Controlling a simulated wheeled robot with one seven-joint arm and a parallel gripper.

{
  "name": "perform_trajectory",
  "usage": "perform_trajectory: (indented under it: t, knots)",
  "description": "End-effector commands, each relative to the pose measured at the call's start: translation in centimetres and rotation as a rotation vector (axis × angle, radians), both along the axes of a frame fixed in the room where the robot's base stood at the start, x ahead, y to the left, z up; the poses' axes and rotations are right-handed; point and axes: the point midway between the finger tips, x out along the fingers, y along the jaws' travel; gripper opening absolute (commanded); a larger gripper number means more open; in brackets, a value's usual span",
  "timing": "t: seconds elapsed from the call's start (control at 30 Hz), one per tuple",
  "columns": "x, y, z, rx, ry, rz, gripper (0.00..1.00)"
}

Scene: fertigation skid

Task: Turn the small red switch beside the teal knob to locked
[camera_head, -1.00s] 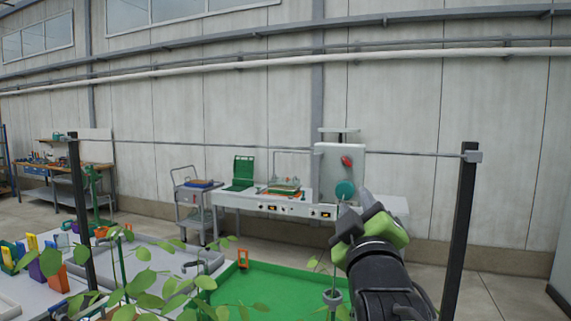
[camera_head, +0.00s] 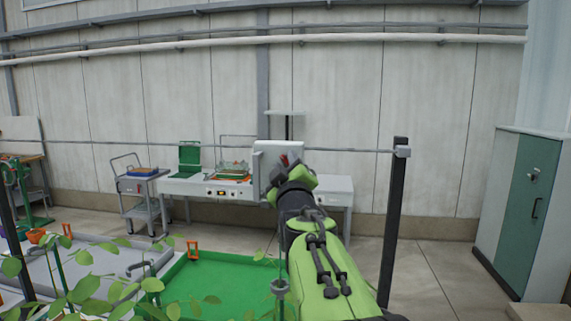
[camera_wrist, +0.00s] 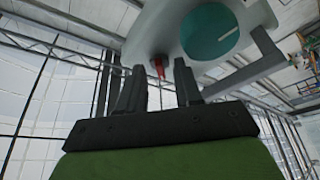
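In the head view the panel (camera_head: 265,156) shows behind my gripper; only a bit of the red switch (camera_head: 284,159) shows there, and the knob is hidden. My gripper (camera_head: 284,176) is in front of the panel. Contact cannot be told, and the switch's labels are not readable.
A white bench (camera_head: 185,187) with a green case (camera_head: 189,158) and a cart (camera_head: 143,195) stand to the left. A green tray (camera_head: 215,285) lies in front. A dark post (camera_head: 392,220) with a wire stands right of my arm. A cabinet (camera_head: 517,210) is at far right.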

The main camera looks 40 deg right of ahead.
Motion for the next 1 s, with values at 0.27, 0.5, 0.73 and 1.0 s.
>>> perform_trajectory:
  t: [0.27, 0.5, 0.73, 1.0]
  knots:
    - [-0.04, 0.01, -0.09, 0.001, 0.0, -0.001, 0.04]
    - [-0.04, 0.02, -0.1, 0.001, 0.0, 0.0, 0.0]
    - [-0.02, 0.05, -0.32, 0.024, -0.031, 0.0, 0.0]
    - [0.17, 0.27, -0.7, 0.121, -0.164, 0.003, 0.0]
